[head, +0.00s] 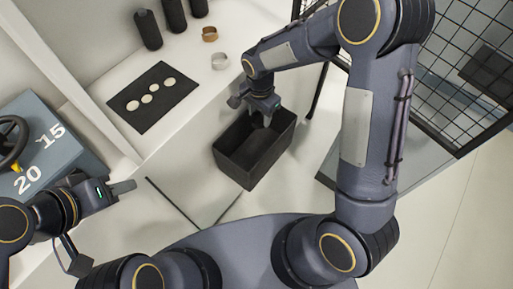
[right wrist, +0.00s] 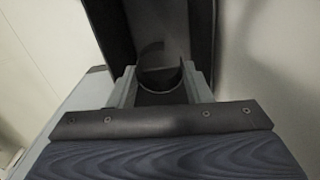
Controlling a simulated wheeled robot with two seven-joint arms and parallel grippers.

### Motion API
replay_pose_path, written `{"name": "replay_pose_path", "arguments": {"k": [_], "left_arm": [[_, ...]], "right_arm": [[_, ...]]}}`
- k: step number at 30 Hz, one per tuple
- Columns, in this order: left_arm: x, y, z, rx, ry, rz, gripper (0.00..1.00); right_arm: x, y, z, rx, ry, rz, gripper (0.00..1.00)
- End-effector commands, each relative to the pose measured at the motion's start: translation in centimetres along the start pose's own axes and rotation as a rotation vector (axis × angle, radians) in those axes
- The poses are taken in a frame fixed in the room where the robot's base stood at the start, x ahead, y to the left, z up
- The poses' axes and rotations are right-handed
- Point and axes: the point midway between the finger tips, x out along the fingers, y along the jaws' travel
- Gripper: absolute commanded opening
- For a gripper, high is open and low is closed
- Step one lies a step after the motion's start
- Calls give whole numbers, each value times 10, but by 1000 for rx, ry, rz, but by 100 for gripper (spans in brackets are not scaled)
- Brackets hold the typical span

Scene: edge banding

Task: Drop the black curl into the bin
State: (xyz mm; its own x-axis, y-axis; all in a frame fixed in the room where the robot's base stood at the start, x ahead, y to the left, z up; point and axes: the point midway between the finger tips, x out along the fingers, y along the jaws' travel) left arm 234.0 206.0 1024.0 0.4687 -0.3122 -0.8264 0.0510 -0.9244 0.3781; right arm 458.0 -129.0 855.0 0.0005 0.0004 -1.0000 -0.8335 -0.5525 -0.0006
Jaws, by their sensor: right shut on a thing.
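The black curl (right wrist: 160,70) is a dark curved strip between the fingers of my right gripper (right wrist: 160,85) in the right wrist view. The gripper is shut on it. In the head view my right gripper (head: 263,113) points down over the far part of the black bin (head: 232,172), and the curl is a small dark shape at its fingertips. The bin is an open rectangular box; its dark inside also fills the middle of the right wrist view (right wrist: 112,30). My left gripper (head: 122,187) is at the left, well away from the bin; its finger gap cannot be made out.
A black mat (head: 152,112) with several pale discs lies on the white table. Tan (head: 209,34) and pale (head: 220,61) curls lie near dark cylinders (head: 148,30). A blue-grey block (head: 45,150) stands at left, a black mesh fence (head: 440,90) at right.

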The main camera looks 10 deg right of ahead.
Motion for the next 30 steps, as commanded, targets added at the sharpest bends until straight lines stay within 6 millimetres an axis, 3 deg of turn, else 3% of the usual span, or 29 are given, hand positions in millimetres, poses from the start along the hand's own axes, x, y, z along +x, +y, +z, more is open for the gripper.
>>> {"name": "replay_pose_path", "arguments": {"k": [1,6,16,17,21,30], "left_arm": [[8,-3,4,0,0,0,36],[16,-7,8,0,0,0,36],[16,-7,8,0,0,0,36],[16,-7,8,0,0,0,36],[16,-7,8,0,0,0,36],[16,-7,8,0,0,0,36]], "right_arm": [[12,0,0,0,-1,2,24],[27,0,0,-2,0,1,24],[29,0,0,-2,0,0,24],[29,0,0,-2,0,0,48],[29,0,0,-2,0,0,67],[28,0,0,-2,0,0,70]]}}
